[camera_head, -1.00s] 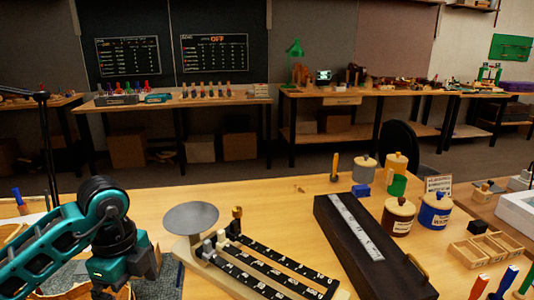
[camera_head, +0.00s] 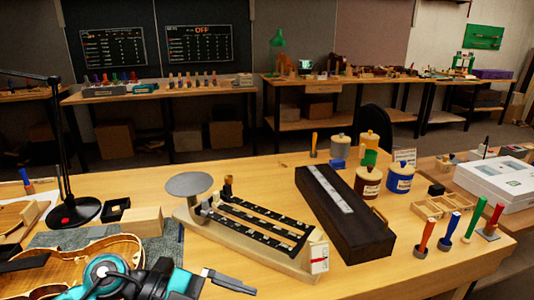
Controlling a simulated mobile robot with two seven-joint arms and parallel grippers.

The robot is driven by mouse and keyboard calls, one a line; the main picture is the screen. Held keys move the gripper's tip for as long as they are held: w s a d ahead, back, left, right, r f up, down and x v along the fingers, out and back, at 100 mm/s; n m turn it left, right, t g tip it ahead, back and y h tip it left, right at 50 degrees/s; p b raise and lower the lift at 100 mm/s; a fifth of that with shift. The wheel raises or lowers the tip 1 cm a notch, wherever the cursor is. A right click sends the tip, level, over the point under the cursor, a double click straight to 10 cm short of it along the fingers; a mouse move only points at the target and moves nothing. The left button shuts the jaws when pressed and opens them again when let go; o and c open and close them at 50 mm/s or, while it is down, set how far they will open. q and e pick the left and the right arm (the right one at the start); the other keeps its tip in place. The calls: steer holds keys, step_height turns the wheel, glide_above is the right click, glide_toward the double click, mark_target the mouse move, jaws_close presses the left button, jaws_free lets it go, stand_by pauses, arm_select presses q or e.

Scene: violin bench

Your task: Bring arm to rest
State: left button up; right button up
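My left arm comes in at the bottom left in teal and black, over the lower part of a violin body (camera_head: 118,247). My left gripper (camera_head: 238,281) points to the right, low in front of the balance scale; I cannot tell how far its fingers are apart. No object shows in it. My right arm and gripper are not in view.
A balance scale (camera_head: 192,216) with a round grey pan (camera_head: 188,184) stands mid-bench. A long black case (camera_head: 345,225) lies right of it. Lidded jars (camera_head: 400,177), a wooden divided tray (camera_head: 428,208) and upright coloured tools (camera_head: 448,228) stand further right. A black lamp (camera_head: 62,150) stands at left.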

arm_select(q)
steer(key=w+r+n+t+h, duration=0.3)
steer(key=r+n+t+h, duration=0.15)
steer(key=n+t, duration=0.5)
steer(key=w+a+f+n+t+y, duration=0.2)
steer(key=a+f+n+t+y, duration=0.4)
steer(key=t, duration=0.3)
steer(key=s+a+f+n+g+y, duration=0.3)
steer(key=s+f+y, duration=0.2)
steer(key=f, duration=0.4)
steer(key=s+a+f+n+g+y, duration=0.2)
steer(key=s+f+n+g+y, duration=0.1)
steer(key=f, duration=0.7)
steer(key=shift+s+a+f+n+y, duration=0.2)
steer(key=shift+s+a+n+y, duration=0.2)
steer(key=shift+s+n+y, duration=0.55)
steer(key=shift+s+g, duration=0.25)
